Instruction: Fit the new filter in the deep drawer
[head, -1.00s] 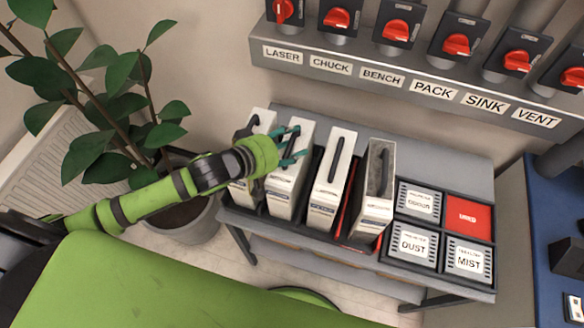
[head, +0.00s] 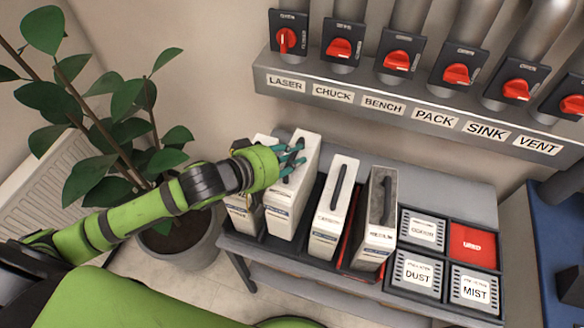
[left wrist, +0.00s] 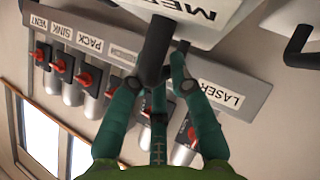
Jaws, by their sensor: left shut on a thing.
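My left gripper (head: 296,160) is shut on the dark handle of a white filter cartridge (head: 286,205), the second from the left in the grey rack. This filter stands higher than the white ones beside it; whether its foot is clear of its slot I cannot tell. In the left wrist view the teal fingers (left wrist: 158,78) close around the dark handle (left wrist: 157,45), with the filter's white, lettered face (left wrist: 190,12) above. The leftmost white filter (head: 243,212) is partly hidden by my gripper. A third white filter (head: 331,210) and a grey, dirty-looking one (head: 379,215) stand to the right. No drawer shows.
The rack's right end has compartments marked DUST (head: 413,273) and MIST (head: 471,291), and a red USED one (head: 474,245). A switch panel (head: 420,108) with red knobs hangs above. A potted plant (head: 125,150) stands at left, close to my arm.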

